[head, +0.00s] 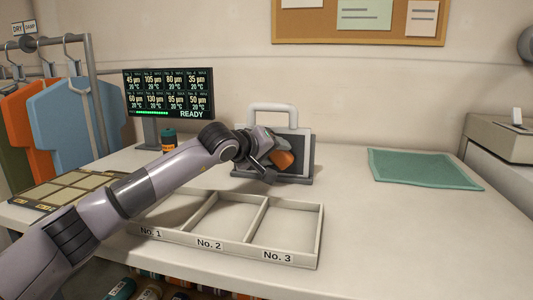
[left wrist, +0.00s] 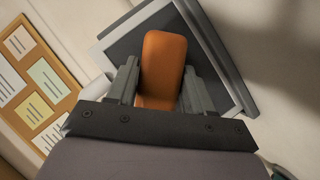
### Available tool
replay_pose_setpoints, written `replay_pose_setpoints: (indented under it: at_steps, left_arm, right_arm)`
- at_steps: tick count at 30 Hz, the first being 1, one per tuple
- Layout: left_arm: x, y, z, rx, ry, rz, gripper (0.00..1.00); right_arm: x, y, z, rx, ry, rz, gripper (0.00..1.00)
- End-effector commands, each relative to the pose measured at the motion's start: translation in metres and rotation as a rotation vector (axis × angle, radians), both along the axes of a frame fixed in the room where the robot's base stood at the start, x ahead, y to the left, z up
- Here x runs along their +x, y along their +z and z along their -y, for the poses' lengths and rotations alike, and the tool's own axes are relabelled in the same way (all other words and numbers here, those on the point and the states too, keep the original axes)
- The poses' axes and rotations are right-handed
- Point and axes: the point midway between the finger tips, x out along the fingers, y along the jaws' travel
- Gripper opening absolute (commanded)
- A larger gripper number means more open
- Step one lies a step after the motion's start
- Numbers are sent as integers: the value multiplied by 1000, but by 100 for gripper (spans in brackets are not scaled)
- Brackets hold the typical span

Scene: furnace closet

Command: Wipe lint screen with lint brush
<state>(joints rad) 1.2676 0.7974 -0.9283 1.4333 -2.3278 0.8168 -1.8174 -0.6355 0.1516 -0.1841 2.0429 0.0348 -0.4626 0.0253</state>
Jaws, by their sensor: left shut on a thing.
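The lint screen (head: 302,140) is a dark panel in a grey frame with a light handle on top. It stands upright in a low dark stand on the table, and it also shows in the left wrist view (left wrist: 133,42). My left gripper (head: 268,160) is shut on the orange lint brush (head: 284,160) in front of the screen. In the left wrist view the brush (left wrist: 162,68) sits between the two fingers of the gripper (left wrist: 160,85), over the dark panel. I cannot tell whether the brush touches the screen. My right gripper is not in view.
A tray (head: 322,225) with compartments No. 1, No. 2 and No. 3 lies in front, empty where visible. A monitor (head: 170,93) reading READY stands behind my left arm. A green cloth (head: 420,168) lies at right. The right front table is clear.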

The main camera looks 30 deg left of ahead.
Motion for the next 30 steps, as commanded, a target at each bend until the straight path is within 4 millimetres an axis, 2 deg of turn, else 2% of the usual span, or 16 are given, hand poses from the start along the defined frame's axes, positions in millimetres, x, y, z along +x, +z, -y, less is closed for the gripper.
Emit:
replay_pose_setpoints:
  at_steps: [6, 12, 17, 25, 30]
  left_arm:
    - [6, 0, 17, -1, 1, 2, 27]
    - [4, 1, 18, -1, 2, 3, 27]
    - [2, 1, 11, 0, 4, 2, 27]
    - [-3, 1, -12, 0, 4, 0, 27]
    - [-5, 1, -18, -1, 1, 1, 27]
  right_arm:
    - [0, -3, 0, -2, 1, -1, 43]
    - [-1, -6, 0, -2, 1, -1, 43]
    - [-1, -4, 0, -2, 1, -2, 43]
    - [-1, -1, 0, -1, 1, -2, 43]
    - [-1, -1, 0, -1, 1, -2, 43]
